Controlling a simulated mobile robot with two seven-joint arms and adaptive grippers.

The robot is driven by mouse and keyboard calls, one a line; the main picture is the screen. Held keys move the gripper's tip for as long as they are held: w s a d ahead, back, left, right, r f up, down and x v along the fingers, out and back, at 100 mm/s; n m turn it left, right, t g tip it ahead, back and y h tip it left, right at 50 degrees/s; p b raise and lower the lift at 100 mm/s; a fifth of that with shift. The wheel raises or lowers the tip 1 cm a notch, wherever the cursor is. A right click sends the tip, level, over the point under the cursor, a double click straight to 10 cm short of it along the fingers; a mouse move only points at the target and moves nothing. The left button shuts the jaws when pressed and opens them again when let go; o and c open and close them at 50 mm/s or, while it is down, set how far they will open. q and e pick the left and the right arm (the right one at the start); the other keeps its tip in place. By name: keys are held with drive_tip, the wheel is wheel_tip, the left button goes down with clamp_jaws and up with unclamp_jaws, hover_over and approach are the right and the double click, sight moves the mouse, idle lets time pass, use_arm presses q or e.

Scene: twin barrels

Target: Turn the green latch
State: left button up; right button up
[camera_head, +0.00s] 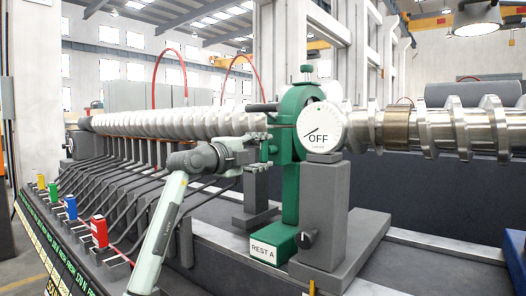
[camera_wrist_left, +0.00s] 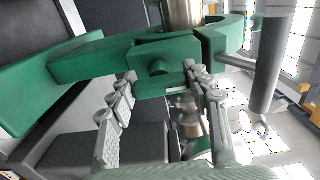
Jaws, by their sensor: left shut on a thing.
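A green rest (camera_head: 291,190) labelled REST A stands upright around the metal screw shaft, with a white round dial (camera_head: 319,127) reading OFF at its right. My left gripper (camera_head: 266,146) reaches the left side of the green ring from the left. My right gripper is not in view.
A long screw shaft (camera_head: 165,123) runs across the scene, with a row of dark bent rods below it. A grey post (camera_head: 325,206) stands right of the rest. Coloured blocks, one red (camera_head: 99,231), sit at lower left. A dark cylinder (camera_wrist_left: 268,75) is near the gripper's right.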

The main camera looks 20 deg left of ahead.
use_arm(q)
drive_tip(key=o, duration=1.2)
drive_tip(key=v, duration=1.2)
